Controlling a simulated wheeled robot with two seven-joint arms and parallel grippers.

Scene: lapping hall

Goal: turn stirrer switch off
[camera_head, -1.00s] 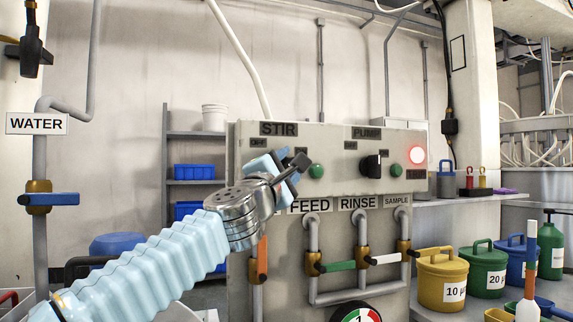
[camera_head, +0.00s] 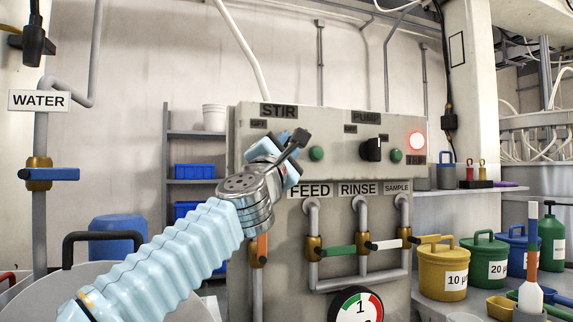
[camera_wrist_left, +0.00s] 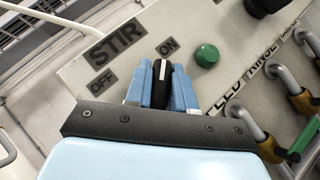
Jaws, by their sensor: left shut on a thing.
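The STIR switch is a black knob (camera_wrist_left: 162,83) with a white pointer line, on the grey control panel (camera_head: 335,148). In the left wrist view its line points toward the ON label (camera_wrist_left: 168,47); the OFF label (camera_wrist_left: 103,82) is to the left. My left gripper (camera_wrist_left: 163,72) is shut on this knob, with one blue finger on each side. In the head view my left gripper (camera_head: 285,158) is at the panel below the STIR label (camera_head: 279,110) and hides the knob. My right gripper is not in view.
A green button (camera_head: 316,154) is close right of my gripper. The PUMP knob (camera_head: 373,149) and a lit red lamp (camera_head: 417,141) are farther right. FEED, RINSE and SAMPLE valves with pipes (camera_head: 362,222) are below. Lidded buckets (camera_head: 443,271) stand at the right.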

